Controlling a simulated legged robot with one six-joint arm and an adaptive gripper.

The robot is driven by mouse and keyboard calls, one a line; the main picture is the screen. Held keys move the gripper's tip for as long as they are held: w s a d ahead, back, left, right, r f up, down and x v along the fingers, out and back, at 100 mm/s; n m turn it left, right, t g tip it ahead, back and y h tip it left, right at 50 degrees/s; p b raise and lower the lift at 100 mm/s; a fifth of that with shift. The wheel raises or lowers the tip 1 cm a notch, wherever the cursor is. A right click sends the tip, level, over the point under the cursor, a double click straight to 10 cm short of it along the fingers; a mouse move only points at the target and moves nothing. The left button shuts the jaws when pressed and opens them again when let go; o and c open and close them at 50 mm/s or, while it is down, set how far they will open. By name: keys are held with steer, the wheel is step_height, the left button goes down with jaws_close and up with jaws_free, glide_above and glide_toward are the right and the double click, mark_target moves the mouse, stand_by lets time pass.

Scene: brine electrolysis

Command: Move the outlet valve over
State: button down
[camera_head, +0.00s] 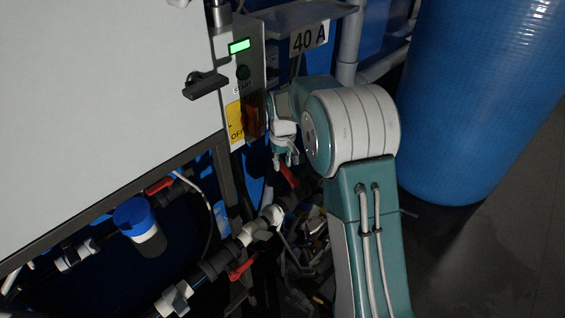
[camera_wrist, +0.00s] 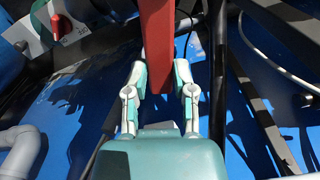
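A red valve lever (camera_wrist: 158,40) runs down from the top of the wrist view, its end between the fingers of my gripper (camera_wrist: 160,80). The two fingers stand apart, one on each side of the lever. They look open, and I see no clear grip. In the head view my gripper (camera_head: 286,160) points down just above a red lever (camera_head: 289,175) among dark pipes. The valve body under this lever is hidden or too dark to make out. No label shows which valve is the outlet.
Other red levers sit on the pipes at the left (camera_head: 160,185) and lower middle (camera_head: 242,268). A control panel (camera_head: 243,85) with a green display stands beside my gripper. A big blue tank (camera_head: 480,100) is at the right. A blue-capped fitting (camera_head: 138,220) is lower left.

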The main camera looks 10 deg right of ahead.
steer(key=shift+d+f, duration=0.1)
steer(key=shift+s+d+f+m, duration=0.1)
steer(key=shift+s+d+m, duration=0.4)
steer(key=shift+d+m, duration=1.3)
steer(key=shift+s+d+r+m, duration=0.1)
steer(key=shift+s+d+m, duration=0.5)
steer(key=shift+m, duration=2.35)
steer(key=shift+s+d+f+m, duration=0.1)
steer(key=shift+s+d+m, duration=0.3)
steer(key=shift+d+m, duration=1.4)
steer(key=shift+s+a+m, duration=0.1)
steer(key=shift+a+m, duration=0.4)
steer(key=shift+m, duration=0.15)
steer(key=shift+c, duration=2.2)
jaws_free()
steer(key=shift+r, duration=0.2)
step_height(320, 180, up, 12)
steer(key=shift+f, duration=0.15)
